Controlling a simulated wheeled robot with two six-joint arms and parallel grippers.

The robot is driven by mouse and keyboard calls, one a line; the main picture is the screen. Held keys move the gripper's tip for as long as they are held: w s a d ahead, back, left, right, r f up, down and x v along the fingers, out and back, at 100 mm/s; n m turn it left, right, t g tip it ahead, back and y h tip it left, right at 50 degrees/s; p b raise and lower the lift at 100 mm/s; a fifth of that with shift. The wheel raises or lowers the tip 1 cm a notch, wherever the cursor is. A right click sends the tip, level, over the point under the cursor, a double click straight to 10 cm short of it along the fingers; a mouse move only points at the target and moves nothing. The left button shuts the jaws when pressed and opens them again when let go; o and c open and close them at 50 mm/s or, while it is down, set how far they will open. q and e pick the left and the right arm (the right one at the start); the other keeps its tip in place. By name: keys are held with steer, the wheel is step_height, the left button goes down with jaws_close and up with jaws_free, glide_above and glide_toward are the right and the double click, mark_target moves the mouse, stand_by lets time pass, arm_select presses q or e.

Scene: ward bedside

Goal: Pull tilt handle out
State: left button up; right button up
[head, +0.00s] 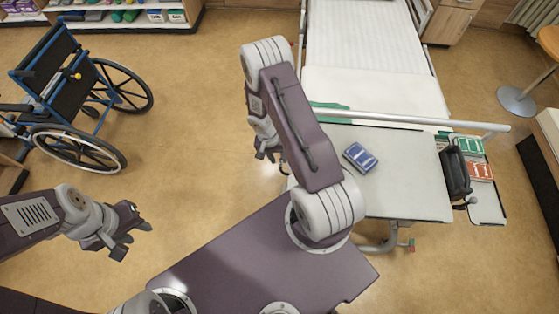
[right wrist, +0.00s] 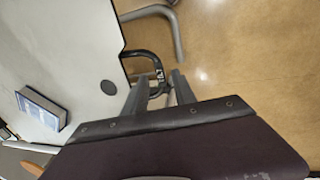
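The tilt handle (right wrist: 156,63) is a dark, curved bar at the edge of the overbed table (right wrist: 75,85) in the right wrist view. My right gripper (right wrist: 158,82) is open, with one finger on each side of the handle's outer part; I cannot tell whether either finger touches it. In the head view my right gripper (head: 267,152) is beside the table's left edge, and my arm hides much of that edge. My left gripper (head: 130,228) is open and empty over bare floor at the left.
A blue box (head: 360,157) lies on the overbed table (head: 405,185). A white bed (head: 365,45) stands behind it. A dark bag (head: 455,172) is at the table's right side. A wheelchair (head: 75,95) stands at the upper left. The floor between is clear.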

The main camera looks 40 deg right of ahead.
steer(key=shift+s+d+f, duration=0.1)
steer(key=shift+f, duration=0.6)
steer(key=shift+s+d+f, duration=0.1)
steer(key=shift+f, duration=0.55)
jaws_close()
steer(key=shift+w+r, duration=0.1)
